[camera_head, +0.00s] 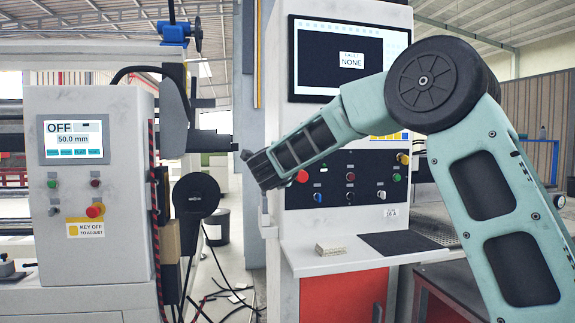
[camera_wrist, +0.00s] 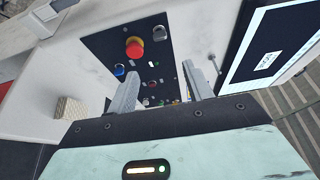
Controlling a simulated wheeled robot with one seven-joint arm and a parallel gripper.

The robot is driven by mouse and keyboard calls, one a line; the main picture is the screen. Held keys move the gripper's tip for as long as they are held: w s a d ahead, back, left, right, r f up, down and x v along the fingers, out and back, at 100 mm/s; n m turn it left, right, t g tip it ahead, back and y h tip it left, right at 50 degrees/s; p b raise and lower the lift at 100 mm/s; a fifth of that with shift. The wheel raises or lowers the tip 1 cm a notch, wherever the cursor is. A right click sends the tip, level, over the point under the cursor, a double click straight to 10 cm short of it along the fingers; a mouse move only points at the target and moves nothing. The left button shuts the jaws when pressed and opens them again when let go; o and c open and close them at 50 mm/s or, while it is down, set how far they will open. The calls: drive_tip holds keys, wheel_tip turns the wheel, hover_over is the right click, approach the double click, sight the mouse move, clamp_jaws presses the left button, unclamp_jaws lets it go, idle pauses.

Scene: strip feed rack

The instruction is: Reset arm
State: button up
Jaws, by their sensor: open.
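My gripper (camera_wrist: 163,85) is open, its two grey fingers apart with nothing between them. In the wrist view it faces the dark control panel (camera_wrist: 110,48) of the machine. A red mushroom button (camera_wrist: 134,44) shows beyond the fingers; it also shows in the head view (camera_head: 302,176). In the head view my arm is bent, with its elbow at the upper right and its forearm reaching down and left across the panel. The fingers cannot be made out there. The forearm hides part of the panel.
A small pale block (camera_head: 331,248) and a dark mat (camera_head: 395,243) lie on the ledge below. The left cabinet (camera_head: 97,260) has a display (camera_head: 74,139) reading "OFF 50.0 mm". Loose cables lie on the floor between the machines.

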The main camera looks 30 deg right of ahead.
drive_tip(key=shift+s+a, duration=0.25)
drive_tip(key=shift+s, duration=0.1)
idle(0.3)
